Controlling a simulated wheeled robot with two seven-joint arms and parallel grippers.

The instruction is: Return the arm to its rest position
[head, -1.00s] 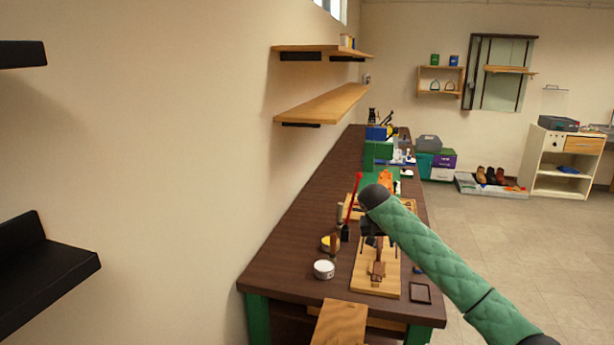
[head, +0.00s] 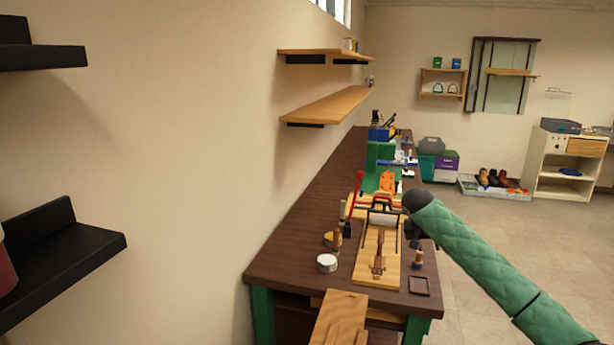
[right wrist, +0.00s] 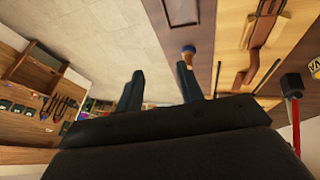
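My right arm, in a green quilted sleeve, reaches in from the lower right in the head view. Its dark gripper (head: 413,238) is over the right edge of the workbench (head: 290,255), partly hidden by the arm. In the right wrist view the gripper's two fingers (right wrist: 160,88) stand apart with nothing between them. A small wood-topped tool (head: 418,260) stands on the bench just below the gripper; it also shows in the right wrist view (right wrist: 188,52) beyond one finger. A brown leather strap (head: 378,258) lies on a light wooden board (head: 391,270). My left gripper is out of view.
A white round tin (head: 327,263) and a red-handled tool (head: 357,195) are on the bench's left side. A small dark tray (head: 419,286) lies at the near right corner. Wall shelves (head: 330,105) overhang the left. Open floor (head: 500,245) lies to the right.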

